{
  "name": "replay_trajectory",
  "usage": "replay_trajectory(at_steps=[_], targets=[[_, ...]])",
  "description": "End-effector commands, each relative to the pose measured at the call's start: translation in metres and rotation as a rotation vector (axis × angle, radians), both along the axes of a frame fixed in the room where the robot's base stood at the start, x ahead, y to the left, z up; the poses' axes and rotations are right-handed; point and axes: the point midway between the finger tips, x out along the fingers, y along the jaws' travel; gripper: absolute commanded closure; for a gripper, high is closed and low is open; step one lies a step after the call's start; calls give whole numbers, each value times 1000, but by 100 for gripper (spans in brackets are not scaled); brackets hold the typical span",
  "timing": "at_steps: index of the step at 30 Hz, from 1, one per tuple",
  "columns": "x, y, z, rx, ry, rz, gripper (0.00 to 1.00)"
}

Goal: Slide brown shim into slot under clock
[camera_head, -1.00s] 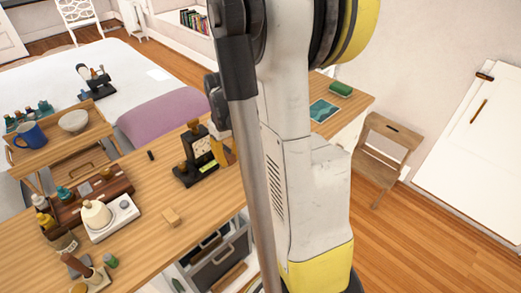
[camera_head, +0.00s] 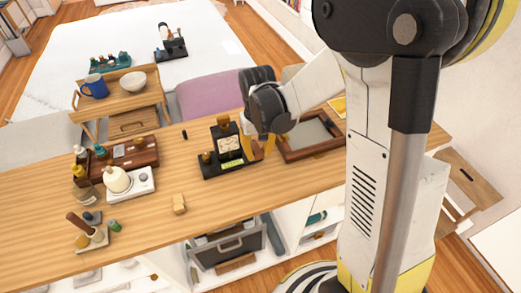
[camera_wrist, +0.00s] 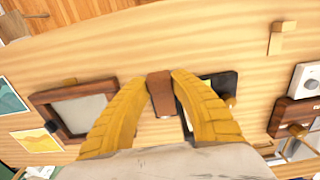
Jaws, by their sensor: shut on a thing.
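The clock (camera_head: 228,146) is a black stand with a pale square face, upright on the wooden table in the head view. Its black base extends below the face. In the wrist view, the black clock (camera_wrist: 222,82) is partly hidden by my right finger. My gripper (camera_head: 258,152) is just right of the clock in the head view. In the wrist view, my gripper (camera_wrist: 163,76) has its yellow fingers shut on the brown shim (camera_wrist: 160,92), which lies between the fingertips beside the clock. The slot is too small or hidden to make out.
A brown-framed tray (camera_head: 289,153) stands on the table right of my gripper. A small wooden block (camera_head: 179,204) lies near the front edge. A white device (camera_head: 128,185) and a brown rack (camera_head: 139,154) are at left.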

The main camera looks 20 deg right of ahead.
Motion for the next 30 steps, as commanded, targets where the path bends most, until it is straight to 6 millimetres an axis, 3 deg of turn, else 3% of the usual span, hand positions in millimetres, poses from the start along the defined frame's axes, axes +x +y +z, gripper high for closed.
replay_trajectory(at_steps=[19,23,30], targets=[[0,-1,-4,0,0,0,89],[-2,-1,-21,0,0,1,89],[-8,-1,-67,0,-1,3,89]])
